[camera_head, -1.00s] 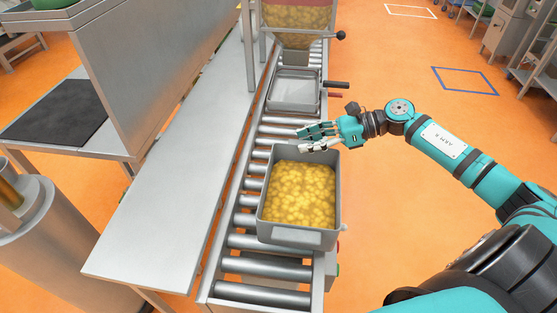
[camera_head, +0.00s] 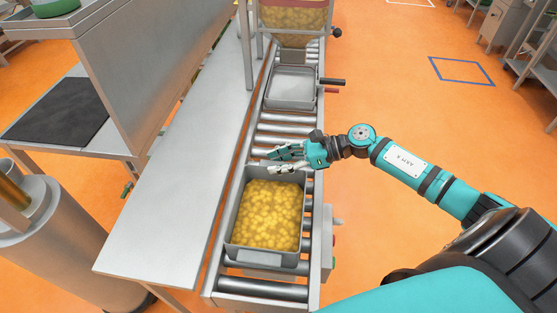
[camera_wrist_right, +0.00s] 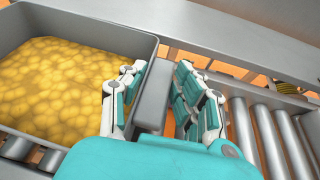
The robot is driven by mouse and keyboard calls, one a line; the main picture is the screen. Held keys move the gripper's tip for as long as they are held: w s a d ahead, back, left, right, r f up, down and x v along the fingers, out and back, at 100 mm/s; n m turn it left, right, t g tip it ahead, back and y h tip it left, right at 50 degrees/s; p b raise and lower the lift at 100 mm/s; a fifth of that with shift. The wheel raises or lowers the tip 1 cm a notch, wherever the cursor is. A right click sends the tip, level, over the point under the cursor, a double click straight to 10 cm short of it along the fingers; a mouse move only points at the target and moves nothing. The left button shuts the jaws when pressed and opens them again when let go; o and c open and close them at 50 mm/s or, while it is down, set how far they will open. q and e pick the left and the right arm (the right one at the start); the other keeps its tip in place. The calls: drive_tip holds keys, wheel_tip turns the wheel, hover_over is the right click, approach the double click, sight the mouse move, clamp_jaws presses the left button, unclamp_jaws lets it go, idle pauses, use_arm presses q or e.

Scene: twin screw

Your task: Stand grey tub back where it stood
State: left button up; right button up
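The grey tub (camera_head: 268,257), filled with yellow potato-like pieces (camera_head: 268,212), is upright at the near end of the roller conveyor (camera_head: 258,292). I cannot tell whether its base touches the rollers. My right gripper (camera_head: 285,161) is at the tub's far rim. In the right wrist view my right gripper (camera_wrist_right: 153,100) straddles the rim of the grey tub (camera_wrist_right: 154,84), one set of fingers inside the wall and the other outside. My left gripper is not in view.
A second, empty grey tub (camera_head: 291,88) stands farther back on the conveyor, below a hopper (camera_head: 294,18). Bare rollers (camera_head: 282,130) lie between the tubs. A long metal table (camera_head: 178,190) runs along the left. A metal cylinder (camera_head: 75,245) stands at lower left.

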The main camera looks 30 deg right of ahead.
drive_tip(key=o, duration=0.4)
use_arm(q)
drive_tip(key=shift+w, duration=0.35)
use_arm(e)
drive_tip(key=shift+o, duration=0.2)
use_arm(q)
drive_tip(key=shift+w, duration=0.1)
use_arm(e)
drive_tip(key=shift+s+d, duration=0.1)
drive_tip(key=shift+d, duration=0.1)
use_arm(q)
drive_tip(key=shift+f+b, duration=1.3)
drive_tip(key=shift+b, duration=0.05)
use_arm(e)
drive_tip(key=v, duration=1.1)
drive_tip(key=shift+s+d+r, duration=0.15)
drive_tip(key=shift+d+r, duration=0.1)
